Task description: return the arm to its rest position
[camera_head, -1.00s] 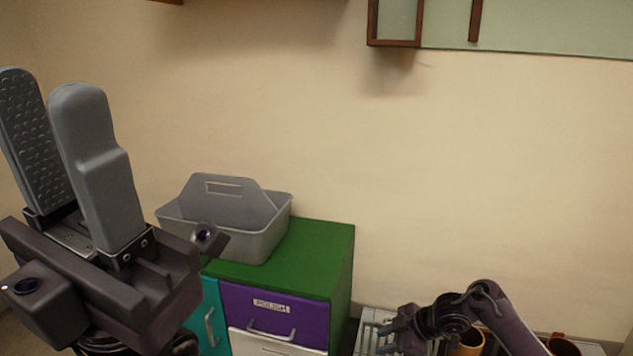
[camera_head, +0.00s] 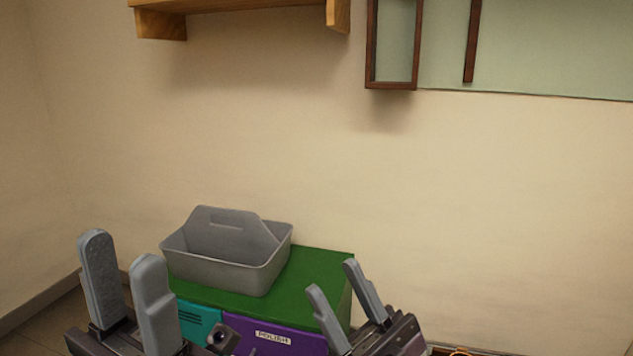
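My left gripper (camera_head: 128,275) is at the lower left, in front of the cabinet and pointing up. Its two grey fingers stand apart with nothing between them. My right gripper (camera_head: 340,280) is at the bottom, right of the middle, in front of the cabinet's right side. Its two fingers are apart and empty, tilted up to the left. Most of both arms is below the picture's edge.
A grey caddy (camera_head: 215,272) with a handle stands on the green-topped cabinet (camera_head: 315,262). The cabinet has a teal front and a purple drawer (camera_head: 290,344) labelled POLISH. A wooden shelf (camera_head: 240,5) and a dark-framed panel (camera_head: 392,85) are on the wall above.

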